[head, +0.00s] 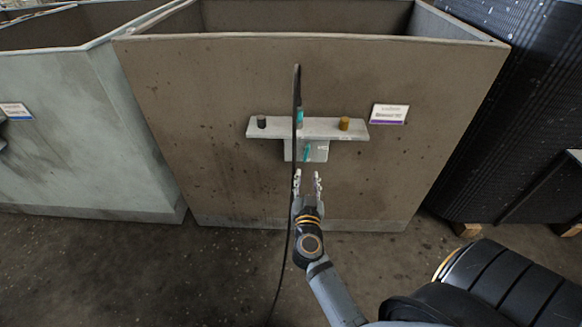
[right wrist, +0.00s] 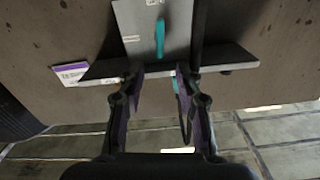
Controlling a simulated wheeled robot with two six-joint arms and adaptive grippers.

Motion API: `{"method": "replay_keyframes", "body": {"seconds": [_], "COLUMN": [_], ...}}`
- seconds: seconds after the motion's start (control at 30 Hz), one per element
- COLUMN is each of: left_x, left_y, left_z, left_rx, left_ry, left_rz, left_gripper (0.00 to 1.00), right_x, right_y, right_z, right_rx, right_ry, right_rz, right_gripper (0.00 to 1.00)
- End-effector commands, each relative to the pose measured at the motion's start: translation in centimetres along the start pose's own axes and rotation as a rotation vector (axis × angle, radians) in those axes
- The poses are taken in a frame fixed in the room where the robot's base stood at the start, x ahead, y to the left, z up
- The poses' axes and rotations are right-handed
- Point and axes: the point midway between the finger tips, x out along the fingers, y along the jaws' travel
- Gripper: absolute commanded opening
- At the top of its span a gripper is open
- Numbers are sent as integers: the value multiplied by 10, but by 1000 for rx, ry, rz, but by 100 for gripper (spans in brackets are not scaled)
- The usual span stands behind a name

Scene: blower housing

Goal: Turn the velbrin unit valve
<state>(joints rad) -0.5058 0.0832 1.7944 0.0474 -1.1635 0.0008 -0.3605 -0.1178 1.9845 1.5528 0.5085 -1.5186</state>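A teal valve handle (head: 307,152) sits on a grey plate (head: 319,152) below a shelf on the front of a large brown-grey bin. It also shows as an upright teal bar in the right wrist view (right wrist: 160,38). A label with a purple stripe (head: 389,114) is right of the shelf; its text is too small to read surely. My right gripper (head: 308,174) is open and empty, just below the plate and apart from the handle. In the right wrist view its fingers (right wrist: 158,72) are spread, short of the handle. My left gripper is out of view.
The grey shelf (head: 275,127) carries a black knob (head: 261,122), a teal part (head: 300,117) and a brass knob (head: 344,124). A black cable (head: 292,205) hangs close left of my gripper. Another bin (head: 80,130) stands left, black stacked panels (head: 520,90) right.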

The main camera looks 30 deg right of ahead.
Motion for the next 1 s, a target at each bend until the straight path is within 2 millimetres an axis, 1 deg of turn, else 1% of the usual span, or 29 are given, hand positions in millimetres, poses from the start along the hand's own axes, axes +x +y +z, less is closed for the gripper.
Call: {"method": "replay_keyframes", "body": {"seconds": [0.07, 0.13, 0.27, 0.4, 0.5, 0.6, 0.77, 0.97, 1.0], "left_x": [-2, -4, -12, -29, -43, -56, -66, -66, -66], "left_y": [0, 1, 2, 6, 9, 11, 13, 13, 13], "left_z": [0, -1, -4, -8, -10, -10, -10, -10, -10], "left_rx": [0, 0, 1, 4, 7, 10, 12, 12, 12], "left_ry": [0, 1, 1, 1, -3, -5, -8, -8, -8], "left_rz": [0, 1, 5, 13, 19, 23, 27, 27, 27], "left_gripper": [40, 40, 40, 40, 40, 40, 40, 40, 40], "right_x": [3, 10, 35, 66, 84, 97, 105, 105, 105], "right_y": [-1, -1, -1, -1, -1, -1, -1, -1, -1], "right_z": [-2, -2, -2, 0, 0, 0, -1, -1, -1], "right_rx": [0, 0, -3, -2, -2, -1, -2, -2, -2], "right_ry": [1, 4, 6, 5, 3, 2, 1, 0, 0], "right_rz": [-1, -4, -5, -5, -3, -4, -3, -3, -3], "right_gripper": [35, 35, 35, 35, 35, 35, 35, 35, 32]}}
